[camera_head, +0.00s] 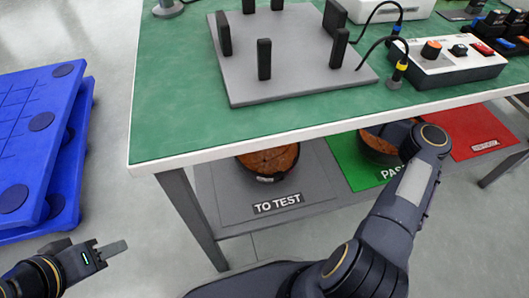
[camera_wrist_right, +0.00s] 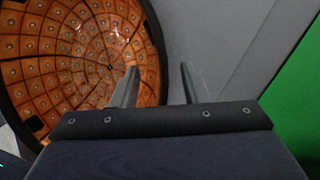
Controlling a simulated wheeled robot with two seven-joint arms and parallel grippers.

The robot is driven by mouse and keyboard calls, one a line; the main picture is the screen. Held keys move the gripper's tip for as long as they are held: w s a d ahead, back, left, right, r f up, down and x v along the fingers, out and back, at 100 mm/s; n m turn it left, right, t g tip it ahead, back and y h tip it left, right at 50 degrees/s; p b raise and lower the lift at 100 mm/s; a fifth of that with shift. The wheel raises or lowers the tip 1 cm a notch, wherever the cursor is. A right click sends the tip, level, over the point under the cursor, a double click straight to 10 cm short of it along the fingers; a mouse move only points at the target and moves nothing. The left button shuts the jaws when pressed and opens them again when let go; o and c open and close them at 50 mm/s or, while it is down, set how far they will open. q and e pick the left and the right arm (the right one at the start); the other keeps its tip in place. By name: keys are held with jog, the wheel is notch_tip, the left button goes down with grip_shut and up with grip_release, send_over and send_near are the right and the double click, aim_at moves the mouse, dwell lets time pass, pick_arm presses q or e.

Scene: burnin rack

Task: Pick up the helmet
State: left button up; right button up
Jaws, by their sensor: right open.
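A round helmet-like shell (camera_head: 268,160) with a brown-orange inside and a black rim lies open side up on the grey TO TEST mat on the lower shelf; the table edge hides its far part. A similar shell (camera_head: 378,146) sits on the green PASS mat, partly hidden by my right arm. In the right wrist view, a shell (camera_wrist_right: 70,50) with an orange, studded inside fills the left. My right gripper (camera_wrist_right: 160,70) is open, its left finger overlapping the shell's rim area, its right finger over grey; contact is unclear. My left gripper (camera_head: 112,250) is empty at lower left.
The green-topped table (camera_head: 175,100) carries a grey plate (camera_head: 300,85) with black posts, cables and a control box (camera_head: 450,65). Its leg (camera_head: 192,220) stands near my arms. A red mat (camera_head: 480,130) lies right on the shelf. Blue pallets (camera_head: 40,140) stand left.

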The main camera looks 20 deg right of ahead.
jog(key=shift+f, duration=0.15)
grip_shut()
dwell(0.4)
